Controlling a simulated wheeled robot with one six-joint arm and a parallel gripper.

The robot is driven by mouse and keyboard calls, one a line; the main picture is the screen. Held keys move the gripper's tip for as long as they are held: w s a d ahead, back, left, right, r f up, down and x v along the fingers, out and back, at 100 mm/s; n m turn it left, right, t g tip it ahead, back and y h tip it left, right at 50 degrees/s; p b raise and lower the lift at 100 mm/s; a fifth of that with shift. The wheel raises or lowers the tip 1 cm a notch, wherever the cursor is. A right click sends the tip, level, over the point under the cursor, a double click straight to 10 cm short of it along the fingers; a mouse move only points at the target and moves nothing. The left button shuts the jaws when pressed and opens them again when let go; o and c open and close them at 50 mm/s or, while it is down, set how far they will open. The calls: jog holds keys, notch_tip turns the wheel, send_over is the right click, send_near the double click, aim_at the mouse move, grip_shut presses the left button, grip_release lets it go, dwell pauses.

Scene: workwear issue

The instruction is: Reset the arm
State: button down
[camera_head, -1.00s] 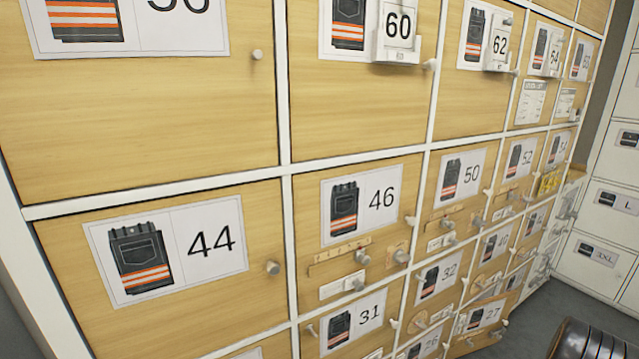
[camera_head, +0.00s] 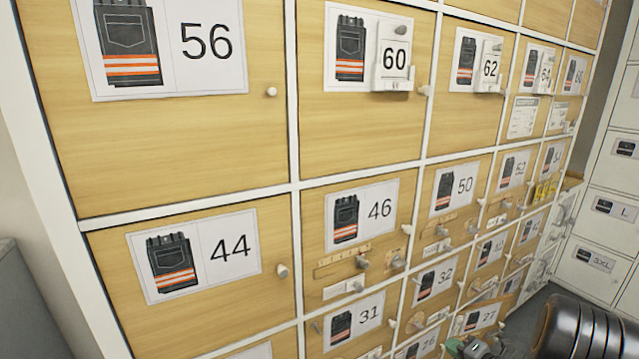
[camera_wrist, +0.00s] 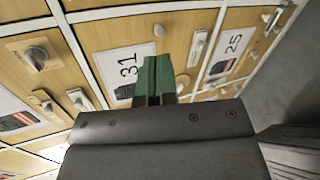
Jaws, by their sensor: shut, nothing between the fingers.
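My gripper shows in the wrist view (camera_wrist: 153,80) with its green fingertips together and nothing between them. Beyond the fingers are locker doors seen at a slant, one labelled 31 (camera_wrist: 128,66) and one labelled 25 (camera_wrist: 233,45). The fingers overlap the doors in the picture; whether they touch is not clear. In the head view part of my arm reaches in at the bottom right, and a green part of the gripper (camera_head: 470,348) shows at the bottom edge near the lower doors.
A wall of wooden locker doors fills the head view, including door 44 (camera_head: 200,262), door 46 (camera_head: 362,222) and door 56 (camera_head: 180,150). Knobs such as the one on 44 (camera_head: 282,270) stick out. White lockers (camera_head: 612,200) stand at right. Grey floor shows at lower right.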

jog(key=s+a+r+n+g+y+p, duration=0.1)
jog(key=s+a+r+n+g+p, duration=0.25)
jog(key=a+r+n, duration=0.35)
jog(key=s+a+r+n+g+p, duration=0.25)
jog(key=a+r+n+p, duration=0.3)
jog(key=r+n, duration=0.4)
jog(key=s+a+r+n+g+y+p, duration=0.1)
jog(key=s+a+r+n+g+p, duration=0.2)
jog(key=a+r+n, duration=0.4)
jog(key=s+r+n+h+p, duration=0.3)
jog(key=s+r+n+p, duration=0.2)
jog(key=r+n, duration=0.3)
jog(key=s+r+n+h+p, duration=0.4)
jog(key=r+n, duration=0.4)
jog(key=n, duration=0.6)
jog(key=shift+s+r+p, duration=0.15)
jog(key=shift+s+p, duration=0.2)
jog(key=shift+s, duration=0.35)
jog(key=shift+n, duration=0.25)
